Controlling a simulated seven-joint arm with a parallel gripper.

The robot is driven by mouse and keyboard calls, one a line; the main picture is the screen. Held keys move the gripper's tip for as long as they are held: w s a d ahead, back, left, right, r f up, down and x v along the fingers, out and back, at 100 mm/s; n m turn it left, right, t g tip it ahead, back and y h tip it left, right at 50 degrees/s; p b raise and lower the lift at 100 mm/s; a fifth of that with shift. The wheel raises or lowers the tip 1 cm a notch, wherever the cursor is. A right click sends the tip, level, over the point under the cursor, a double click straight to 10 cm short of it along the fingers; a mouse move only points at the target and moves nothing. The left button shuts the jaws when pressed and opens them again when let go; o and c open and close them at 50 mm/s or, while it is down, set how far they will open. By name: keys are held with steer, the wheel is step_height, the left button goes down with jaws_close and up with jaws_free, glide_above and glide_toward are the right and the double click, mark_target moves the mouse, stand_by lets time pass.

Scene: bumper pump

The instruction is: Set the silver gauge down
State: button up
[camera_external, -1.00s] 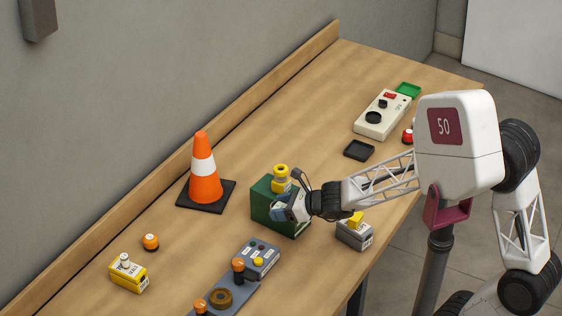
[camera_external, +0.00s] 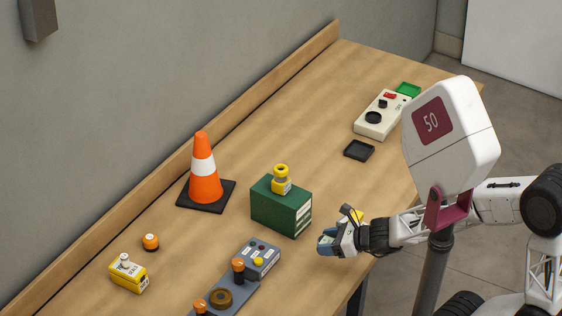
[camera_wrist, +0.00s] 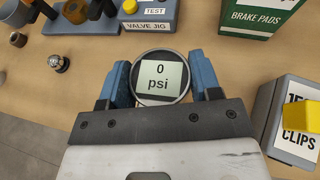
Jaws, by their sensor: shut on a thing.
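The silver gauge (camera_wrist: 160,78) is a round dial with a metal rim, and its pale face reads "0 psi". My gripper (camera_wrist: 160,85) is shut on it, with one blue finger at each side of the rim. In the external view my gripper (camera_external: 327,243) is over the table's front part, right of the green box. The gauge cannot be made out there. I cannot tell whether it touches the table.
The green brake pads box (camera_external: 280,210) bears a yellow-topped item (camera_external: 281,182). The grey valve jig (camera_external: 258,258) lies left of my gripper. A grey clips box (camera_wrist: 290,120) stands close on the right in the wrist view. Bare tabletop (camera_wrist: 215,55) lies ahead.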

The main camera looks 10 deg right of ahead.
steer(key=s+d+f, duration=0.1)
steer(key=s, duration=0.1)
steer(key=s+d+f, duration=0.2)
steer(key=s, duration=0.1)
steer(key=s+d+f, duration=0.2)
steer(key=shift+s+d, duration=0.15)
steer(key=shift+s, duration=0.05)
stand_by(0.3)
glide_above(306, 263)
steer(key=shift+f, duration=0.8)
steer(key=shift+f, duration=1.7)
steer(key=shift+f, duration=0.2)
